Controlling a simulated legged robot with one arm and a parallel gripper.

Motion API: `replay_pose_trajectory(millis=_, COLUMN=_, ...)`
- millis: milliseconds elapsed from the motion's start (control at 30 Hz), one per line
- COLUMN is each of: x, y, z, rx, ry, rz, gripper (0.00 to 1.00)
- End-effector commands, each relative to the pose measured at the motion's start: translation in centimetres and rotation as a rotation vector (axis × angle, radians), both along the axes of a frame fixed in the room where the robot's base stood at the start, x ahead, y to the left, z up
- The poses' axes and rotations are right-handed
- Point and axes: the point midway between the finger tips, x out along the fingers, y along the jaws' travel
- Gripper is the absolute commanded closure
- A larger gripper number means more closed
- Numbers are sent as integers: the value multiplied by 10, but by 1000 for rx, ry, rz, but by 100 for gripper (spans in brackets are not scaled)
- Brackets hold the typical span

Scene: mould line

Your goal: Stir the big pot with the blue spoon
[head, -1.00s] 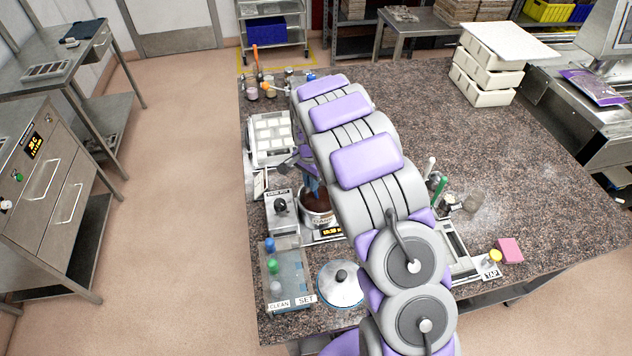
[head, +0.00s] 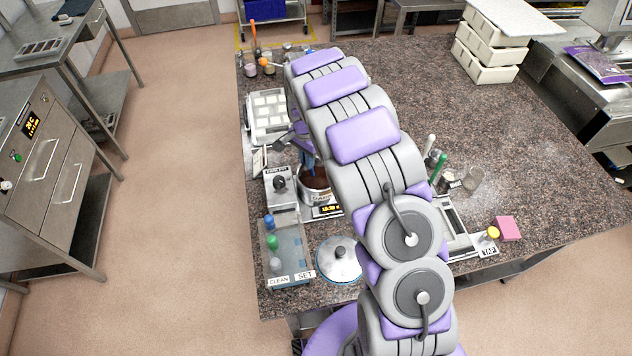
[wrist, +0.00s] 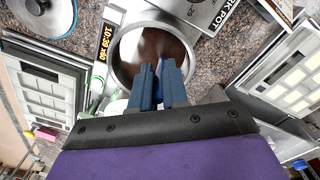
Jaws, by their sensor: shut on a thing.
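The big pot (head: 304,194) is a steel pot of dark brown liquid, left of my arm. In the wrist view the pot (wrist: 117,75) is just beyond my fingertips. My gripper (wrist: 159,72) points into the pot's mouth, its two blue-grey fingers close together. It is shut on a narrow blue piece between them, which I take for the blue spoon (wrist: 160,66). The spoon's lower end is hidden by the fingers and the dark liquid. In the head view my arm hides most of the gripper.
A lid (head: 339,260) lies in front of the pot. A clear bin (head: 288,259) marked CLEAN and SET holds blue, green and grey-topped tools. A knob box (head: 281,188) stands left of the pot. A white mould tray (head: 253,134) lies behind. Green and white-handled tools (head: 438,168) stand right.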

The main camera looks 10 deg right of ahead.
Motion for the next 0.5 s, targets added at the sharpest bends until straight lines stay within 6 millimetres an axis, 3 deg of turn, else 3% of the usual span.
replay_pose_trajectory(millis=500, x=0, y=0, z=12, rx=0, ry=0, rz=0, gripper=100)
